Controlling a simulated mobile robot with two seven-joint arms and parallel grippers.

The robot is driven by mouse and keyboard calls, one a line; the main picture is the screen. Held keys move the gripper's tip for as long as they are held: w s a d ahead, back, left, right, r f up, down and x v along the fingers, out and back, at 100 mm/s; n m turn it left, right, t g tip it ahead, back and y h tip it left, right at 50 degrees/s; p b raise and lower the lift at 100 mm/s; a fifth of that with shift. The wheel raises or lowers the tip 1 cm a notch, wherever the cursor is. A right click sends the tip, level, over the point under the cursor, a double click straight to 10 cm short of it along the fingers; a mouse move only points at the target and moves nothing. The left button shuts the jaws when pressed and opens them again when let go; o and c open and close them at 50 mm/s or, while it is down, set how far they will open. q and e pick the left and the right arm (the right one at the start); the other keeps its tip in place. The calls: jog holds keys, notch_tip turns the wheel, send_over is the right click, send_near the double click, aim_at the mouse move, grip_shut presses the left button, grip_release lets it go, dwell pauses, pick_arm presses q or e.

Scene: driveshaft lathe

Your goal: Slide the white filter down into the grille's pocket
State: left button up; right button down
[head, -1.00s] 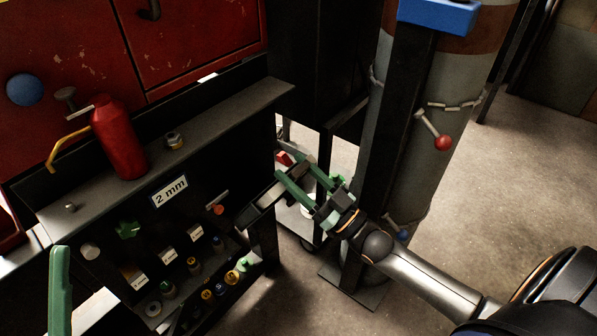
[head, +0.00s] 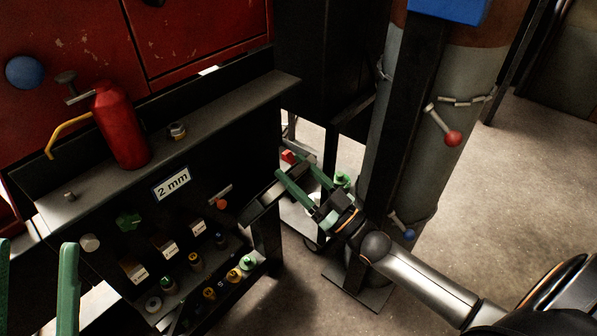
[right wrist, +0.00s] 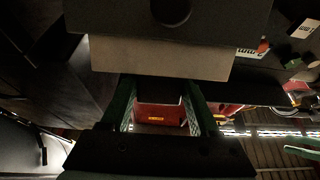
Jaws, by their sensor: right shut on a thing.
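My right gripper (head: 305,188) is beside the right end of the dark bench, its green fingers apart around a dark-looking piece. In the right wrist view, the fingers (right wrist: 160,105) reach up to a pale slab (right wrist: 160,58), which looks like the white filter. A dark block (right wrist: 165,20) with a round mark lies against the slab; I cannot tell whether it is the grille. The pocket is hidden, and I cannot tell how far the filter is in it. My left gripper (head: 36,285) is at the lower left, its two green fingers wide apart with nothing visible between them.
The bench ledge (head: 215,118) holds a red bottle (head: 120,128). Below it are labelled hooks and several coloured knobs. A grey cylinder (head: 445,110) and a dark post (head: 400,150) stand close right of my right gripper. Open floor (head: 530,170) lies further right.

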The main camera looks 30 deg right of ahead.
jog(key=shift+w+a+f+b, duration=0.15)
jog(key=shift+w+f+b, duration=0.15)
jog(key=shift+f+b, duration=0.25)
jog(key=shift+w+a+f+b, duration=0.1)
jog(key=shift+w+f+b, duration=0.3)
jog(key=shift+f, duration=0.2)
jog(key=shift+w+a+f+b, duration=0.15)
jog(key=shift+w+f+b, duration=0.1)
jog(key=shift+f+b, duration=0.35)
jog(key=shift+c, duration=2.4)
grip_release()
jog(key=o, duration=0.4)
jog(key=shift+o, duration=0.2)
jog(key=shift+f, duration=0.1)
jog(key=shift+s+f, duration=0.1)
jog(key=p+v, duration=0.3)
jog(key=v, duration=0.9)
jog(key=shift+d+r+y, duration=0.2)
jog(key=shift+y, duration=0.1)
